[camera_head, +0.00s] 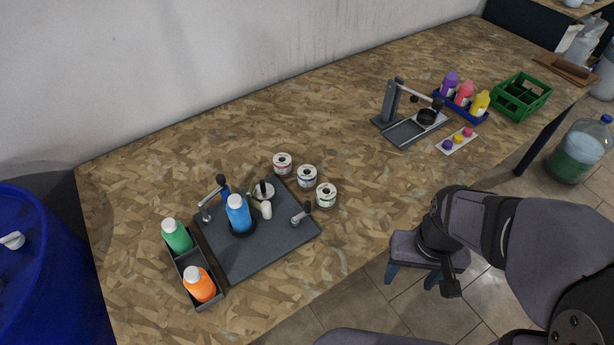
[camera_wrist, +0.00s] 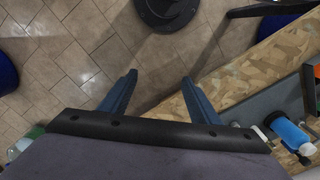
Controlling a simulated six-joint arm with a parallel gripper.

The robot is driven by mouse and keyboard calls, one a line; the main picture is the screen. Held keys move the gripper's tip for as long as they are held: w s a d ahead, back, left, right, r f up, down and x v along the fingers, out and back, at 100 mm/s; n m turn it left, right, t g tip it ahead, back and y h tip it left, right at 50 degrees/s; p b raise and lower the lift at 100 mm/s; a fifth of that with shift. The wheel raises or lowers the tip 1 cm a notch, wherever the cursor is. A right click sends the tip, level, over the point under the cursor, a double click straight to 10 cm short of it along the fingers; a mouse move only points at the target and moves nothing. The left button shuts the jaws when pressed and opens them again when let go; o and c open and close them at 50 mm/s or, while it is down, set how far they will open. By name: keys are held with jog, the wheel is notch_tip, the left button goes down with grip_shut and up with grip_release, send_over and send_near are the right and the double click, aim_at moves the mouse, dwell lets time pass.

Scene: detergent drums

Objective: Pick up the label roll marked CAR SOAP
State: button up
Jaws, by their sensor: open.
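Three white label rolls stand in a row on the wooden table behind the grey labelling station: one with reddish print (camera_head: 282,163), one with bluish print (camera_head: 307,176) and one with greenish print (camera_head: 326,195). Their words are too small to read, so I cannot tell which is marked CAR SOAP. Another roll (camera_head: 263,190) sits on the station (camera_head: 258,245). My gripper (camera_head: 410,277) is open and empty, in front of the table's front edge and to the right of the rolls. Its two blue fingers also show apart in the wrist view (camera_wrist: 159,80), above the tiled floor.
A blue bottle (camera_head: 238,214) stands on the station, with cranks beside it. A dark tray (camera_head: 190,273) holds green and orange bottles. At the back right are a press (camera_head: 408,120), a blue tray of bottles and a green crate (camera_head: 520,97). The table's middle is clear.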

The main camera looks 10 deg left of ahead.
aim_at(313, 176)
jog(key=w+a+f+n+t+y+b, duration=0.1)
jog(key=w+a+f+n+t+b, duration=0.2)
jog(key=w, duration=0.9)
jog(key=w+a+f+n+t+b, duration=0.1)
jog(key=w+a+f+t, duration=0.2)
jog(key=w, duration=0.9)
jog(key=w+a+n+t+y, duration=0.1)
jog(key=w+a, duration=0.1)
jog(key=a, duration=0.1)
jog(key=w+a+f+n+t+y+b, duration=0.1)
jog(key=w+a+y, duration=0.1)
jog(key=w+a+n+t+y, duration=0.1)
jog(key=w+a, duration=0.1)
jog(key=a, duration=0.1)
jog(key=shift+w+a+f+y, duration=0.1)
jog(key=shift+a+f+y, duration=0.2)
jog(key=shift+a+f, duration=0.05)
jog(key=a+y, duration=0.1)
jog(key=a, duration=0.1)
jog(key=a+f+n+y+b, duration=0.1)
jog(key=a, duration=0.1)
jog(key=s+a+n+y, duration=0.1)
jog(key=a, duration=0.1)
jog(key=shift+a+f+y+b, duration=0.35)
jog(key=shift+a+y, duration=0.05)
jog(key=shift+s+a+f+n+y, duration=0.1)
jog(key=shift+s+a+n+y, duration=0.1)
jog(key=shift+a+n+y, duration=0.15)
jog(key=shift+p+x, duration=0.55)
jog(key=shift+x, duration=3.1)
